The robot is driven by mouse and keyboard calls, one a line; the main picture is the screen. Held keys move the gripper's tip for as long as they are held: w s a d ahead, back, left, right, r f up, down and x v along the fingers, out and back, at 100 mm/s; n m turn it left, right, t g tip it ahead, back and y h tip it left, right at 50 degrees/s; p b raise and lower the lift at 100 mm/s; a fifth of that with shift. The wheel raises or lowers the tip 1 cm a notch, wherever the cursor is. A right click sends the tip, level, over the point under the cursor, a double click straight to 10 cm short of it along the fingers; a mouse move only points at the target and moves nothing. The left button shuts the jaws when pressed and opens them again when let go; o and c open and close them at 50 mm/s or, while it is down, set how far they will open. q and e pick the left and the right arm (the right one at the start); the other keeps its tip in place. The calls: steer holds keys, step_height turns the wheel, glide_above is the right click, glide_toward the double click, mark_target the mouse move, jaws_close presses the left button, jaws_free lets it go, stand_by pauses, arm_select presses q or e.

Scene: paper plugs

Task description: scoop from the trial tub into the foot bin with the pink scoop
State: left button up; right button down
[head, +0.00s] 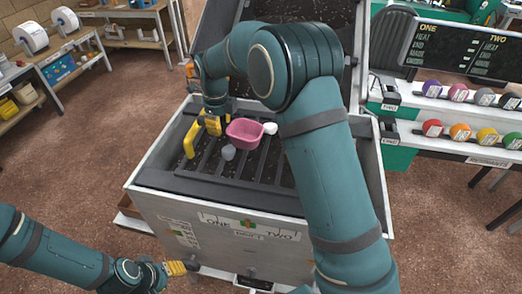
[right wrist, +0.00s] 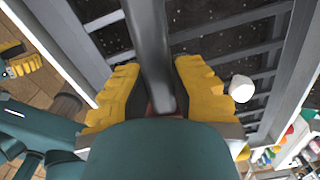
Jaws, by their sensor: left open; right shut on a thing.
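The pink scoop (head: 245,131) is over the dark slats inside a large grey-walled box (head: 160,150), which bears the words ONE and TWO on its front. My right gripper (head: 203,135) is beside the scoop's left side. In the right wrist view its yellow fingers (right wrist: 151,100) close around a dark grey bar, which looks like the scoop's handle; the pink bowl is mostly hidden there. My left gripper (head: 188,267) is open and empty, low in front of the box. I cannot tell which parts are the trial tub and the foot bin.
Workbenches (head: 70,60) stand back left. Brown floor (head: 80,150) is clear at left.

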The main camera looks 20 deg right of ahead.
steer(key=shift+f, duration=0.25)
steer(key=shift+d, duration=0.1)
steer(key=shift+r, duration=0.1)
steer(key=shift+r, duration=0.1)
steer(key=shift+r, duration=1.85)
steer(key=shift+s, duration=0.1)
